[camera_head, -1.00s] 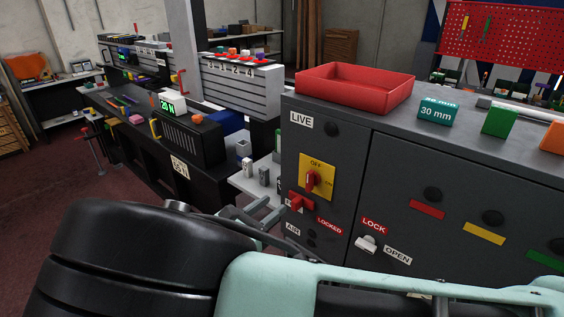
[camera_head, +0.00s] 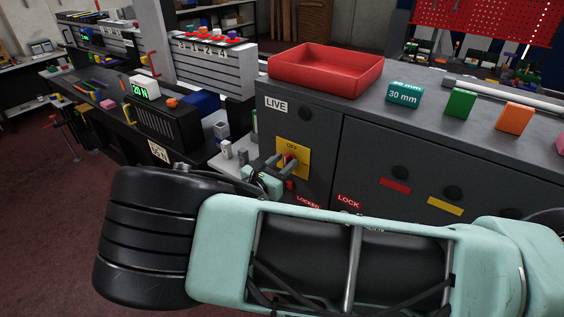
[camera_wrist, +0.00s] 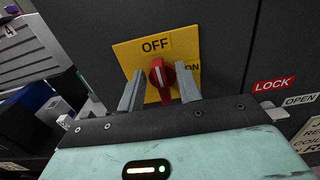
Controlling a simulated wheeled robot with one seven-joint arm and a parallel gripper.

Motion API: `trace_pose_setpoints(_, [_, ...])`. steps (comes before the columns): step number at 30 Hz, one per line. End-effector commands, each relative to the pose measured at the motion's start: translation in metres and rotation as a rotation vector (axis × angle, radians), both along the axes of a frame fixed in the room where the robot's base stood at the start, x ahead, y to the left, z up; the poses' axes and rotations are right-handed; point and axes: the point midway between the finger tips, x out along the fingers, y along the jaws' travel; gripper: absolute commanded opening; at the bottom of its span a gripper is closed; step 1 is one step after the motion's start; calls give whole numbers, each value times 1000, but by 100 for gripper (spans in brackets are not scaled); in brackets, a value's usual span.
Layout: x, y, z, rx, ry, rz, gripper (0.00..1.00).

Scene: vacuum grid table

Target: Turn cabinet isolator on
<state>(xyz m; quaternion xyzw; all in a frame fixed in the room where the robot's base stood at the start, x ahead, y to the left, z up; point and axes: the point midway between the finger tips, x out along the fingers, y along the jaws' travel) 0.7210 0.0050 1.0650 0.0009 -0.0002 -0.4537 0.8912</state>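The cabinet isolator is a red rotary handle (camera_wrist: 161,76) on a yellow plate (camera_wrist: 128,54) marked OFF at the top and ON at the right. Its white pointer line stands near upright, toward OFF. In the head view the handle (camera_head: 290,160) and plate (camera_head: 303,153) are on the front of the dark grey cabinet (camera_head: 325,125). My gripper (camera_wrist: 160,92) is open, with one finger on each side of the handle. The gap between the handle and both fingers shows in the wrist view. In the head view my gripper (camera_head: 270,168) partly covers the plate's lower left.
A LOCK label (camera_wrist: 273,85) and an OPEN label (camera_wrist: 300,100) sit right of the isolator. A red tray (camera_head: 325,72) and coloured blocks stand on the cabinet top. A bench with a black box (camera_head: 160,120) is at the left.

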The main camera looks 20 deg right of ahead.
Motion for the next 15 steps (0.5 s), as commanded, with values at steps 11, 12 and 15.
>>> trace_pose_setpoints(11, [0,0,0,0,0,-1,0])
trace_pose_setpoints(12, [0,0,0,1,-1,-1,0])
trace_pose_setpoints(15, [-1,0,0,5,-7,-1,0])
